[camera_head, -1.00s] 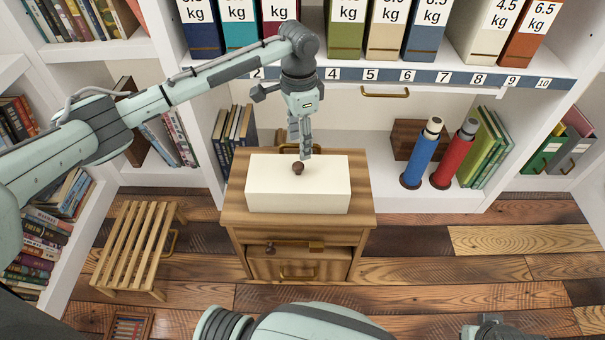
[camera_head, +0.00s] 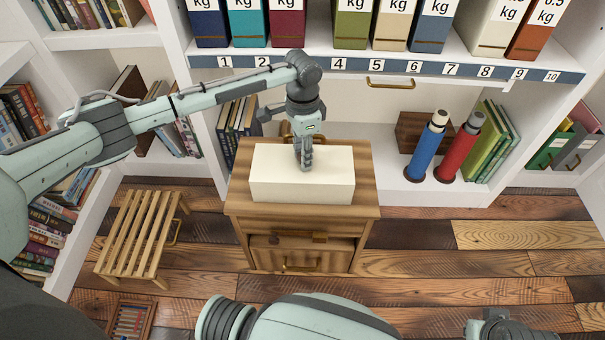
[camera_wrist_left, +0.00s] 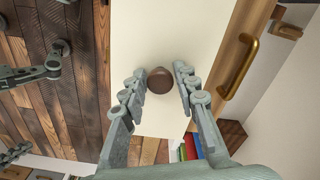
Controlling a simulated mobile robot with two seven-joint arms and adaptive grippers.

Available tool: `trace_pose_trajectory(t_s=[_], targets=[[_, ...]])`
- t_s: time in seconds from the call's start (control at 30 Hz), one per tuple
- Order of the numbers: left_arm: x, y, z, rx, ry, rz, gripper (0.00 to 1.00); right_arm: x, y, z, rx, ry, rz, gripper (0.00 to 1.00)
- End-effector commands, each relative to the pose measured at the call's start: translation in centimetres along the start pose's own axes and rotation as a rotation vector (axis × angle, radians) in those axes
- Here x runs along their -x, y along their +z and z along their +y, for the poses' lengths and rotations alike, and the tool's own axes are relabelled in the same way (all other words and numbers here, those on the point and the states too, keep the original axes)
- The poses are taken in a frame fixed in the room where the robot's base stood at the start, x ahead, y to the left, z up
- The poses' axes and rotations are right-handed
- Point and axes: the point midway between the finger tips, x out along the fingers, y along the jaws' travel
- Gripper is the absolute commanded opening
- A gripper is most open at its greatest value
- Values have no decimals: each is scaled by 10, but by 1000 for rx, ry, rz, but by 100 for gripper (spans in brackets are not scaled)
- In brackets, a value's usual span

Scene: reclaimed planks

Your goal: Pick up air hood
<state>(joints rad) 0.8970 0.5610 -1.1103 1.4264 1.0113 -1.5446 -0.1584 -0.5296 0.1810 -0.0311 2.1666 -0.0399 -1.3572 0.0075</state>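The air hood, a cream box-shaped cover (camera_head: 325,187) with a brown round knob on top, sits on a small wooden cabinet (camera_head: 368,205). In the left wrist view the cream top (camera_wrist_left: 185,25) and the knob (camera_wrist_left: 160,80) show clearly. My left gripper (camera_head: 305,168) points down over the hood and hides the knob in the head view. In the wrist view its fingers (camera_wrist_left: 160,72) are spread on both sides of the knob, with narrow gaps visible. My right gripper (camera_head: 495,328) is partly in view at the bottom right edge; its fingers are unclear.
A shelf with numbered labels (camera_head: 400,69) and binders runs behind the cabinet. Blue (camera_head: 427,148) and red (camera_head: 460,150) cylinders stand on the lower shelf at the right. A slatted wooden stool (camera_head: 140,235) stands at the left. The plank floor at the right is clear.

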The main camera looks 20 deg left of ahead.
Motion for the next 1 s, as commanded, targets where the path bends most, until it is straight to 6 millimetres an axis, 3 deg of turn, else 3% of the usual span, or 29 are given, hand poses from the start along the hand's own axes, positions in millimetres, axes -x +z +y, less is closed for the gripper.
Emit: trace_pose_trajectory(t_s=[0.03, 0.2, 0.73, 1.0], targets=[[0, 0, 0, 0, 0, 0, 20, 0, 0, 0, 0, 0, 0, 0], [0, 0, 0, 0, 0, 0, 0, 0, 0, 0, 0, 1, 1, 0], [3, -1, 0, 0, 0, 2, 0, 0, 0, 1, 3, 3, 1, 0], [30, -1, -1, 0, -1, 4, 0, -2, -1, 1, 3, 1, 6, 0]])
